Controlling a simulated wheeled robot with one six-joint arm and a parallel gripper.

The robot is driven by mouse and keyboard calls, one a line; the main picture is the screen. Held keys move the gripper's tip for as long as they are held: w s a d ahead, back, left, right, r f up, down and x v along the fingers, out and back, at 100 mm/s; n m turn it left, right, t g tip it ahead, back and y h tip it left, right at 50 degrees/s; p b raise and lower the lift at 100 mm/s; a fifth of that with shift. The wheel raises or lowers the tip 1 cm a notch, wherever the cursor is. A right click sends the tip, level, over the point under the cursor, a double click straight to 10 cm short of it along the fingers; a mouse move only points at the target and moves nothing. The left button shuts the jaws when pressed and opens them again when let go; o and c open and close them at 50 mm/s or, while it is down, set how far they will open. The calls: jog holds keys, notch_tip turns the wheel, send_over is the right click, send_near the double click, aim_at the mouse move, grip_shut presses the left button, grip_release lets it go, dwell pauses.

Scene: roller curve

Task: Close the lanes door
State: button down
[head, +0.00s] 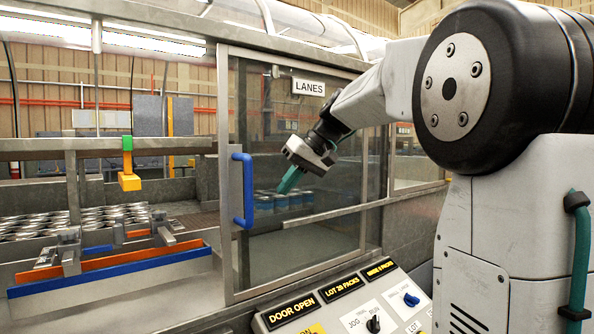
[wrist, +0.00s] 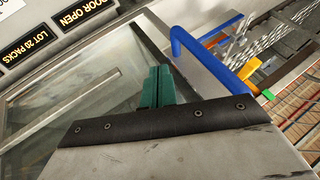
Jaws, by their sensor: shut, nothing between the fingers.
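The lanes door (head: 232,110) is a framed clear panel with a LANES label, standing at the right of a wide opening onto the lanes. Its blue handle (head: 240,192) is upright on the door's left edge. The handle also shows in the wrist view (wrist: 207,58), up and right of my fingers. My gripper (head: 282,190) has teal fingers, shut together and empty. It is in front of the door's glass, to the right of the handle and apart from it. In the wrist view my fingers (wrist: 157,88) point toward the glass; whether they touch it I cannot tell.
A control panel (head: 345,300) below the door has lit displays, one reading DOOR OPEN, and knobs. Left of the door, the opening shows rows of cans (head: 75,222), blue and orange rails (head: 120,268) and a yellow block (head: 129,182) under a grey bar.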

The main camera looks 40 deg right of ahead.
jog(key=shift+w+a+f, duration=0.3)
jog(key=shift+a+f, duration=0.05)
jog(key=shift+a, duration=0.5)
jog(key=shift+w+a+f, duration=0.3)
jog(key=shift+a+f, duration=0.1)
jog(key=shift+a, duration=0.45)
jog(key=shift+w+a+f, duration=0.3)
jog(key=shift+a+f, duration=0.05)
jog(key=shift+a, duration=0.5)
